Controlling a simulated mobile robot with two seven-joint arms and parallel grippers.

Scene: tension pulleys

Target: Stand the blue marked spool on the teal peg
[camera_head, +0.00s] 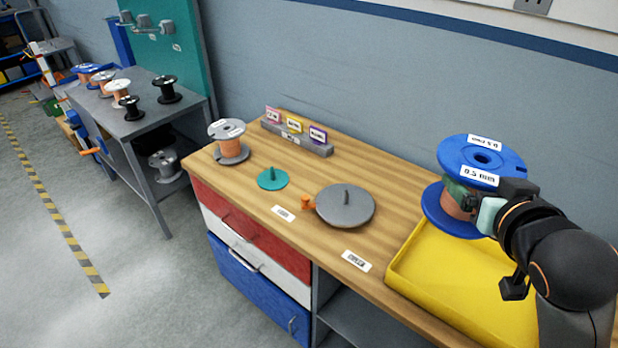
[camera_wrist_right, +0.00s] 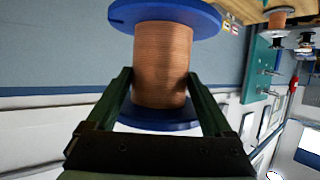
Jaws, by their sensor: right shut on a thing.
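The blue marked spool (camera_head: 481,152), with copper wire and white labels on its top flange, is upright above the yellow tray. My right gripper (camera_head: 462,197) is shut on its wire-wound middle. In the right wrist view the two fingers of my right gripper (camera_wrist_right: 160,95) press on both sides of the copper winding, between the blue flanges of the spool (camera_wrist_right: 165,16). The teal peg (camera_head: 272,178), a short post on a round teal base, stands empty on the wooden bench, left of the spool. My left gripper is not in view.
A grey disc with a post (camera_head: 346,206) and an orange knob stands between the teal peg and the yellow tray (camera_head: 440,282). A grey spool (camera_head: 228,140) stands behind and left of the teal peg. A label holder (camera_head: 297,139) is near the wall.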

